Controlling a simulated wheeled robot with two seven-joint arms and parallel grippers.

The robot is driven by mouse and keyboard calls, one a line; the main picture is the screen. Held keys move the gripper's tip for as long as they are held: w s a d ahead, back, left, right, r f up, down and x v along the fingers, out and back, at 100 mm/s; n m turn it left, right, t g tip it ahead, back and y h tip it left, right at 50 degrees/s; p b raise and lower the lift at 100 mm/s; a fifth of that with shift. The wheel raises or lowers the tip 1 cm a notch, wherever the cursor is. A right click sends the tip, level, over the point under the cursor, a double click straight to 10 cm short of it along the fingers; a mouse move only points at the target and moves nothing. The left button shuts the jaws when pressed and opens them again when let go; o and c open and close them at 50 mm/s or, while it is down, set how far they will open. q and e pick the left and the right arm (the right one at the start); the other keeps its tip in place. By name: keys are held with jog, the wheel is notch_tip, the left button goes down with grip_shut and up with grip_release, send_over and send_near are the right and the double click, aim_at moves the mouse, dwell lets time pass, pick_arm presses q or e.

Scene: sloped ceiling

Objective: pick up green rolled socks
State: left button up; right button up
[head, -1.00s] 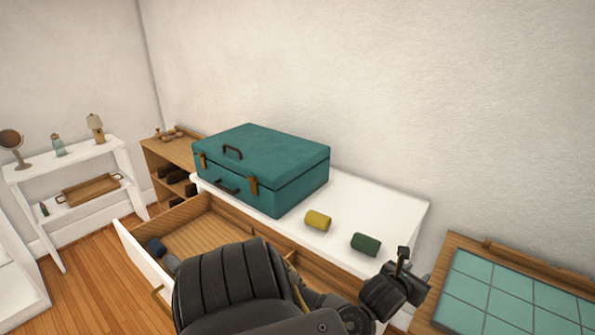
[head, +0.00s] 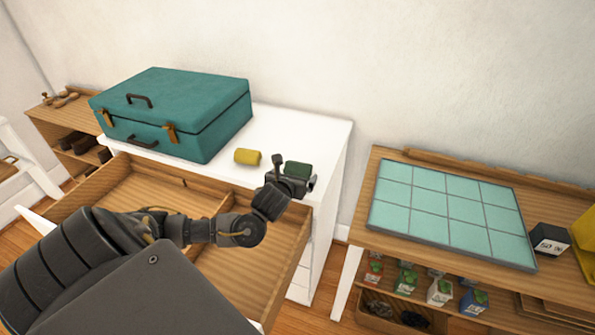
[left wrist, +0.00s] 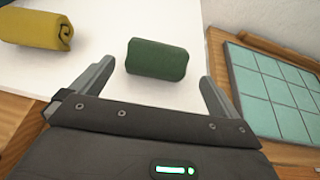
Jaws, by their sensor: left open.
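The green rolled socks (head: 297,170) lie on the white dresser top (head: 290,128) near its front right. My left gripper (head: 292,179) is just in front of them and partly covers them in the head view. In the left wrist view, the green rolled socks (left wrist: 157,59) sit between and a little beyond the two spread fingers of my left gripper (left wrist: 155,78). The gripper is open and empty, and no contact with the socks shows. My right gripper is not in view.
Yellow rolled socks (head: 247,156) lie to the left of the green ones. A teal suitcase (head: 180,105) stands further left on the dresser. An open drawer (head: 265,265) juts out below. A wooden table (head: 375,165) with a tiled teal panel (head: 450,207) stands at the right.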

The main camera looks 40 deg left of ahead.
aim_at(297, 170)
pick_arm(q)
jog(key=shift+w+a+f, duration=0.15)
jog(key=shift+w, duration=0.25)
jog(key=p+x, duration=0.1)
jog(key=x, duration=0.3)
jog(key=shift+w+a+p, duration=0.1)
jog(key=shift+a+p, duration=0.15)
jog(key=shift+p, duration=0.05)
jog(key=shift+w+a+f, duration=0.1)
jog(key=shift+w, duration=0.2)
jog(key=c, duration=1)
